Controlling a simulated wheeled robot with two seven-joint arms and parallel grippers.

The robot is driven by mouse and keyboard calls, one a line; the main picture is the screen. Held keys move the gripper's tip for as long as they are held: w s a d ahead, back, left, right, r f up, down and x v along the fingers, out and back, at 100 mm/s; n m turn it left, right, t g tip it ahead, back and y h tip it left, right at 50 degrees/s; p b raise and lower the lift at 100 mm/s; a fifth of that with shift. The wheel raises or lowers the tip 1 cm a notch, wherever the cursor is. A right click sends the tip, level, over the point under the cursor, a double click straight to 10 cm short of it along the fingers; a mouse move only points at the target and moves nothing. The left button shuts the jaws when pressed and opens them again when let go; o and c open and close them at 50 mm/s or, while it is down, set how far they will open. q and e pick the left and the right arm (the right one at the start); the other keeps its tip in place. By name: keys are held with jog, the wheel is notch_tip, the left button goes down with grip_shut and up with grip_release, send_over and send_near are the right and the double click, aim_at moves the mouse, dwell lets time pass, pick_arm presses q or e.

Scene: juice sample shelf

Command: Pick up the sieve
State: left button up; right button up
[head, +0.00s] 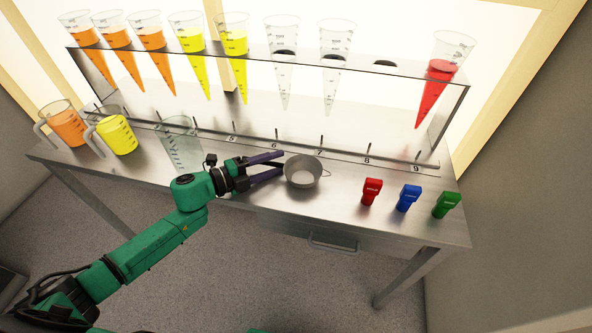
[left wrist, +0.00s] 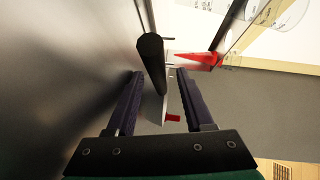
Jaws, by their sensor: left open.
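The sieve (head: 303,171) is a small round grey metal bowl with a pale bottom, near the front middle of the steel table. My left gripper (head: 283,163) reaches in from the left, just beside the sieve. Its two purple fingers are open and point at the bowl, with the tips at its left rim. I cannot tell whether they touch it. In the left wrist view, a dark rounded shape shows ahead between the fingers (left wrist: 160,75); I cannot tell which part of the sieve it is. My right gripper is out of view.
Red (head: 371,191), blue (head: 408,198) and green (head: 446,205) items stand to the right. A clear beaker (head: 181,150) stands behind my left gripper; yellow (head: 118,136) and orange (head: 67,126) jugs are further left. A transparent rack (head: 350,67) holds several cones behind.

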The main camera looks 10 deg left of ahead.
pick_arm(q)
grip_shut()
dwell(1.4)
